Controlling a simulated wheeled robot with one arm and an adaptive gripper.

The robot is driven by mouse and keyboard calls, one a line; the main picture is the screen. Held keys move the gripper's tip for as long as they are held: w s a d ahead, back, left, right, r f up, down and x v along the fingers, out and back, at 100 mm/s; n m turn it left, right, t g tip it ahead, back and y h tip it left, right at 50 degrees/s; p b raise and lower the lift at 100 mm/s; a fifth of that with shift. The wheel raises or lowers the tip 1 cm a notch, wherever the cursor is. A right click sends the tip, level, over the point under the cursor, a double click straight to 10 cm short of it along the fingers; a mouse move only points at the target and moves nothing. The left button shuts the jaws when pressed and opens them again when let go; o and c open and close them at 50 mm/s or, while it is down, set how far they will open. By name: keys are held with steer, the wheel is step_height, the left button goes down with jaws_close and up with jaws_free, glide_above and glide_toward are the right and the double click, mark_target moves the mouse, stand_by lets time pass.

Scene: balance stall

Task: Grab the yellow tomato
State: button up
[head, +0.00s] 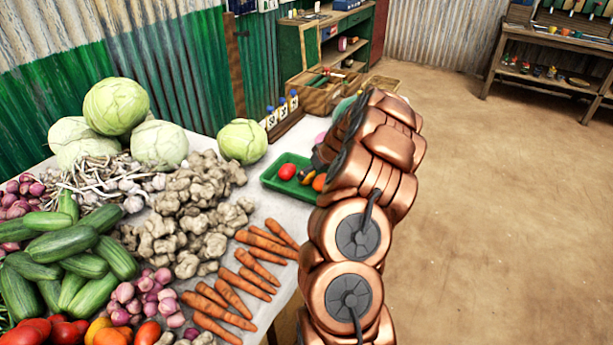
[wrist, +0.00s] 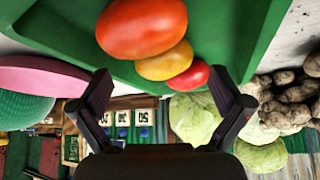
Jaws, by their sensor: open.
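The yellow tomato (wrist: 165,62) lies in the green tray (wrist: 235,30) between a larger orange-red tomato (wrist: 142,27) and a smaller red tomato (wrist: 190,76). In the wrist view, my gripper (wrist: 160,76) is open, with one finger on each side of the picture and nothing held. The yellow tomato appears between and just beyond the fingertips; I cannot tell the exact gap. In the head view, the red tomato (head: 286,172) shows clearly in the tray (head: 270,181). My copper arm covers the tray's right part and hides most of the gripper there.
Carrots (head: 240,285), ginger (head: 190,225) and cabbages (head: 242,141) crowd the table left of the tray. Number cards (head: 282,112) stand behind it. A pink round thing (wrist: 40,75) and a green one (wrist: 22,112) lie left in the wrist view. Open floor (head: 500,200) lies right.

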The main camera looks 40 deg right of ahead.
mark_target(308, 176)
steer(key=shift+p+x, duration=0.4)
steer(key=shift+x, duration=1.7)
steer(key=shift+a, duration=0.15)
steer(key=c, duration=1.2)
steer(key=shift+r, duration=0.1)
steer(key=shift+c, duration=0.2)
